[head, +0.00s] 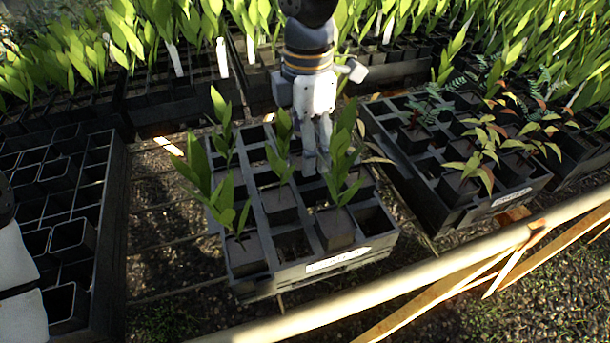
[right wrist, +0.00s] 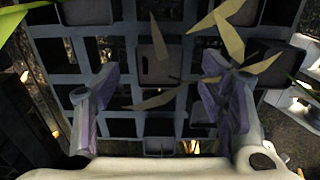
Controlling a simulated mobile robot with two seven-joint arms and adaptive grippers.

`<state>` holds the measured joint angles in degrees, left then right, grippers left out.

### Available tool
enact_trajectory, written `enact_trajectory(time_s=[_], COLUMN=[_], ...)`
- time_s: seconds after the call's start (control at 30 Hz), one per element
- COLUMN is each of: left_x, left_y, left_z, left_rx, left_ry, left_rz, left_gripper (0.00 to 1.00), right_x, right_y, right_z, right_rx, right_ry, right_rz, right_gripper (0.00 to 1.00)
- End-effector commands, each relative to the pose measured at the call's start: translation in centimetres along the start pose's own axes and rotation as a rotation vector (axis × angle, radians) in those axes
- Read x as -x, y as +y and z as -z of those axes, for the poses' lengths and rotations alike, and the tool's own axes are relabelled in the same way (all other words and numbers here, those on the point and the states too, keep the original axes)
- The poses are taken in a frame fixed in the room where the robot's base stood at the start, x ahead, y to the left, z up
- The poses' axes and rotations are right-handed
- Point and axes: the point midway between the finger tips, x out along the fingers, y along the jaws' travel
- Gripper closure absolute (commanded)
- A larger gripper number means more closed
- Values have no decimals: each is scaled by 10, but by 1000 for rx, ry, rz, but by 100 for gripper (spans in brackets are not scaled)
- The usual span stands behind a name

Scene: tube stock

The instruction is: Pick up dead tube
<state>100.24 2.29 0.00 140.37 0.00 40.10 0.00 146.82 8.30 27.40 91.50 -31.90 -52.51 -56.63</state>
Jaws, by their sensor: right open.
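The dead tube is mostly hidden in the head view behind my right gripper and a green plant; only tan, dry leaves (head: 379,160) show at the right edge of the middle tray (head: 350,259). In the right wrist view, its wilted tan leaves (right wrist: 231,40) spread from a stem by the right-hand finger, which hides much of the pot. My right gripper (head: 312,165) points down over the middle tray, fingers apart; it also shows open in the right wrist view (right wrist: 165,108), with nothing held between its fingers. My left gripper's fingers are not in view.
Green plants (head: 338,165) stand in several cells of the middle tray, close around the gripper. A tray of reddish plants (head: 435,224) lies right, and a tray of mostly empty pots (head: 113,200) left. A pale rail (head: 430,262) crosses the front. Dense plant trays fill the back.

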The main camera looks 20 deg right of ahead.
Motion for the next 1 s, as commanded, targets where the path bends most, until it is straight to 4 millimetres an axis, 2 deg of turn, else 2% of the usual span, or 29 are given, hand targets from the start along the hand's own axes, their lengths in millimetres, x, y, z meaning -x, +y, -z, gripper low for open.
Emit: enact_trajectory(time_s=[0.1, 0.2, 0.43, 0.47, 0.7, 1.0], left_x=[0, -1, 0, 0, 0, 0], left_y=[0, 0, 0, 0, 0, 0], left_z=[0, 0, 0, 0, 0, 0], left_rx=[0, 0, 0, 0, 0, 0], left_ry=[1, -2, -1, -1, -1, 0], left_rz=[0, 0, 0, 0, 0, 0], left_gripper=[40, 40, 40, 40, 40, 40], right_x=[-24, -37, -40, -40, -40, -36], right_y=[-1, 0, 0, 0, 0, 0], right_z=[3, 2, 2, 2, 2, 2], right_rx=[0, 1, 0, 0, 0, 0], right_ry=[0, 0, 0, 0, 0, 0], right_rz=[4, 1, -1, -1, -1, -3], right_gripper=[35, 35, 35, 40, 93, 93])
